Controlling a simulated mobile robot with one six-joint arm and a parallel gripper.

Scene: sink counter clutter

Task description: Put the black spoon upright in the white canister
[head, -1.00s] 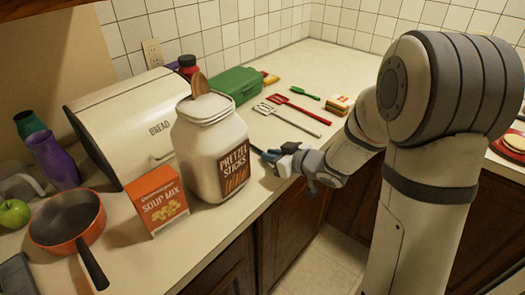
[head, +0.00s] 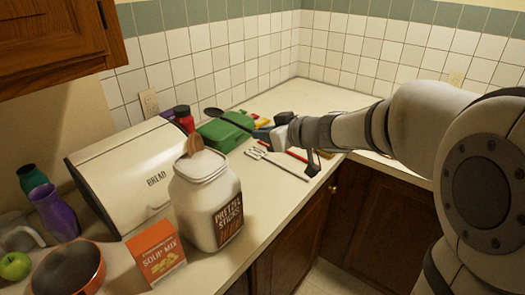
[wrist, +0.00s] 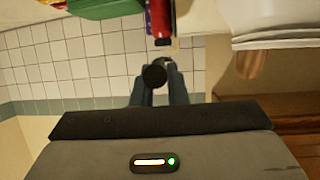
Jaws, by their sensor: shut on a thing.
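The white canister (head: 205,200), labelled "Pretzel Sticks", stands upright on the counter with a wooden utensil (head: 195,142) sticking out of its mouth. My gripper (head: 263,133) is shut on the black spoon (head: 213,114), up and to the right of the canister in the head view. The spoon lies nearly level, its bowl pointing left and slightly up. In the wrist view the spoon's dark bowl (wrist: 155,75) shows nearly end-on at my fingers (wrist: 158,90). The canister (wrist: 275,25) is at the upper right there, apart from the spoon. The spoon's handle end is hidden.
A cream bread box (head: 130,170) stands behind the canister, with a soup mix box (head: 157,252) and an orange pan (head: 70,272) at front left. A green box (head: 222,132) and red bottle (head: 184,118) are behind. A slotted utensil (head: 268,160) lies on the counter.

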